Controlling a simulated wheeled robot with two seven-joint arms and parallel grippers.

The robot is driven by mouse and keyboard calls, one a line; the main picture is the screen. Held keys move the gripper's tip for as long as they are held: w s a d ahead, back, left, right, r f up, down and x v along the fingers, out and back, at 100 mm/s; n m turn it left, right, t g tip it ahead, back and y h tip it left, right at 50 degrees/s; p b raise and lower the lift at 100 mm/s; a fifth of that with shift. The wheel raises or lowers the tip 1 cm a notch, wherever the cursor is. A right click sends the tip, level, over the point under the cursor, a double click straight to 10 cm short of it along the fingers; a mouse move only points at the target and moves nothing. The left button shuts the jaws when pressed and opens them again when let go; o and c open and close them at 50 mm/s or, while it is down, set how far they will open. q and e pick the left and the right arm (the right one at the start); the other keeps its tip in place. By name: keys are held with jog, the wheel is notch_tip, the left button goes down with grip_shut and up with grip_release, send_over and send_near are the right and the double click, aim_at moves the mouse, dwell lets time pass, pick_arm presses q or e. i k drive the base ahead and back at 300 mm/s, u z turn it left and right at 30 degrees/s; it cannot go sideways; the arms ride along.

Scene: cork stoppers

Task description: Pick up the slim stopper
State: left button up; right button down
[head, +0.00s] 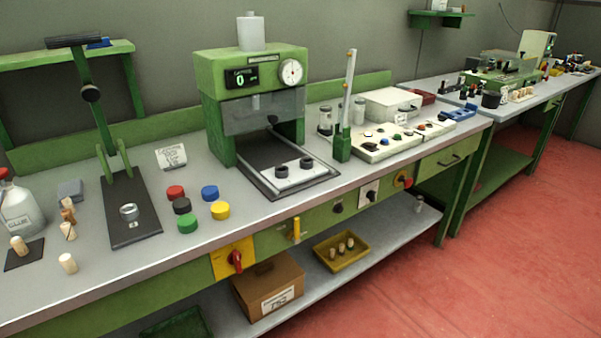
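Several pale cork stoppers stand at the left end of the grey bench. One stopper (68,264) stands alone near the front edge. Another stopper (19,245) is on a small dark mat (24,259). Behind them, a stopper (68,231) with a dark line across it stands in front of a small brown cluster (67,210) whose parts I cannot make out. I cannot tell which stopper is the slim one. Neither of my grippers is in view.
A glue bottle (20,208) stands at the far left. A green lever press (121,170) on a dark base is right of the stoppers. Coloured caps (187,223) lie beyond it. A green machine (250,80) stands mid-bench. Small stoppers sit in a yellow tray (360,258) on the lower shelf.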

aim_at(18, 243)
jog(key=u, duration=3.7)
jog(key=i, duration=1.9)
jog(key=z, duration=2.55)
